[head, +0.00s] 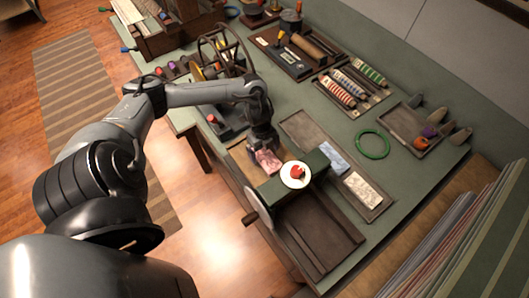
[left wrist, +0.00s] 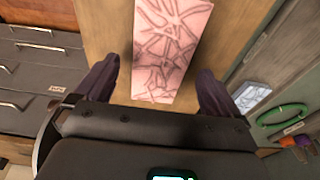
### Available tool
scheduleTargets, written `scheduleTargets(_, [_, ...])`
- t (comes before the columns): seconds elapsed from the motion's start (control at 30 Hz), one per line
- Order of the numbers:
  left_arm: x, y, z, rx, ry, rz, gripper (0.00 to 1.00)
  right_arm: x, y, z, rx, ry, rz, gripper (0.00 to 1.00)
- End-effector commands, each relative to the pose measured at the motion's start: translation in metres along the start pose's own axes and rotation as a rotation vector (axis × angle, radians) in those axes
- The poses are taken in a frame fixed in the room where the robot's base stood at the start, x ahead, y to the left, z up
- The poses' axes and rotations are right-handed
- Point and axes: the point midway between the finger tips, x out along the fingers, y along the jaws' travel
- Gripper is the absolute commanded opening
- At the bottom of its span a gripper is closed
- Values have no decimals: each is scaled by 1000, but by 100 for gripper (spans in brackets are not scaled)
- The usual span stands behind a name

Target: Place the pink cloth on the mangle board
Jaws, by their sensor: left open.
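The pink cloth (head: 268,160), with dark crease-like lines, lies flat on a tan wooden surface below my left gripper (head: 263,143). In the left wrist view the pink cloth (left wrist: 170,45) is a long strip on the brown wooden surface (left wrist: 110,25), its near end between the two dark fingers of my left gripper (left wrist: 158,88). The fingers are spread apart on either side of it, and neither grips it. The wooden surface may be the mangle board, but I cannot tell for sure. My right gripper is not in view.
A dark green block (head: 317,163) with a white disc and red item (head: 296,174) stands just right of the cloth. A rack (head: 217,50) stands behind my left arm.

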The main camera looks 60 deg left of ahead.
Motion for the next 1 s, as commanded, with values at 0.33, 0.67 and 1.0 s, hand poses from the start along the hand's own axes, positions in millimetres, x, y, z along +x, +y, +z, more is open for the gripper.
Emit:
scheduleTargets(0.33, [-65,-1,1,2,-2,-3,97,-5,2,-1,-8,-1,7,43])
scheduleTargets(0.67, [-100,0,0,1,-1,-1,97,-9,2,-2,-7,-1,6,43])
scheduleTargets(1.0, [-103,0,0,0,-1,0,97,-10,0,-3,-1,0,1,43])
